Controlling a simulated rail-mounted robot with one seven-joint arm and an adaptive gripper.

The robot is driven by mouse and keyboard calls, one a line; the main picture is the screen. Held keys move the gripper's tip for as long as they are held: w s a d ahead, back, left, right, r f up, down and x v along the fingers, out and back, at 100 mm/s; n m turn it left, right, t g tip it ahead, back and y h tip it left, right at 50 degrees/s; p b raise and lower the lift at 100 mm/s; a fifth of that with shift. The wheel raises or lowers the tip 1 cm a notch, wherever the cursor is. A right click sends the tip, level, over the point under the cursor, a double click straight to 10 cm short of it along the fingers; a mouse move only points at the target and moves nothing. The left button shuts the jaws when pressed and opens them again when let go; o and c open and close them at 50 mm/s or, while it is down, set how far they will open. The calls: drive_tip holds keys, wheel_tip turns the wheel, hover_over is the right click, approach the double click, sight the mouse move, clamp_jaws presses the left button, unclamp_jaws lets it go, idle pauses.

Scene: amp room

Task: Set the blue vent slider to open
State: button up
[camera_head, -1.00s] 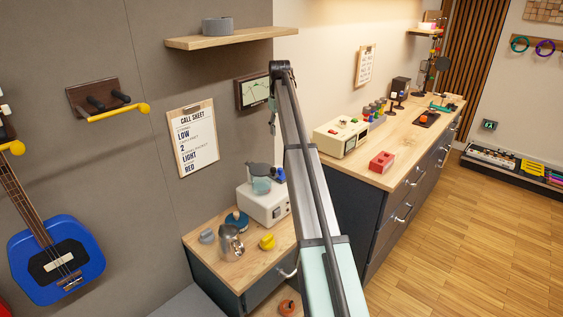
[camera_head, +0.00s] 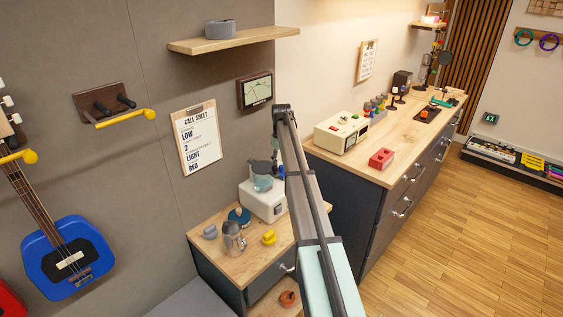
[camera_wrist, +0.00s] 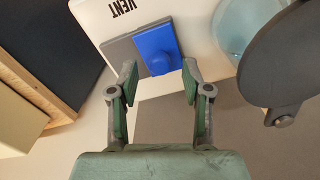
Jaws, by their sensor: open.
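The blue vent slider (camera_wrist: 157,50) shows in the wrist view, a blue plate with a round knob. It sits toward the right end of a grey plate (camera_wrist: 122,50) on a white machine (camera_wrist: 95,20). The printed word VENT appears upside down beside it. My gripper (camera_wrist: 160,74) is open and empty, with one fingertip to each side of the slider's lower edge; contact cannot be told.
A bluish clear jug (camera_head: 262,183) stands on the machine; it also shows in the wrist view (camera_wrist: 245,28), near a dark round part (camera_wrist: 280,60). A wooden counter (camera_head: 405,145) is on the right.

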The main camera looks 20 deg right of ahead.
drive_tip(key=shift+f, duration=0.65)
clamp_jaws()
drive_tip(key=d, duration=0.1)
drive_tip(key=w+d+b, duration=0.1)
drive_tip(key=d, duration=0.1)
drive_tip(key=w+d, duration=0.1)
drive_tip(key=shift+w+d, duration=0.15)
drive_tip(key=shift+d, duration=0.35)
drive_tip(key=shift+c, duration=1.1)
unclamp_jaws()
drive_tip(key=shift+r, duration=0.1)
drive_tip(key=shift+o, duration=1.1)
drive_tip(key=shift+d, duration=0.15)
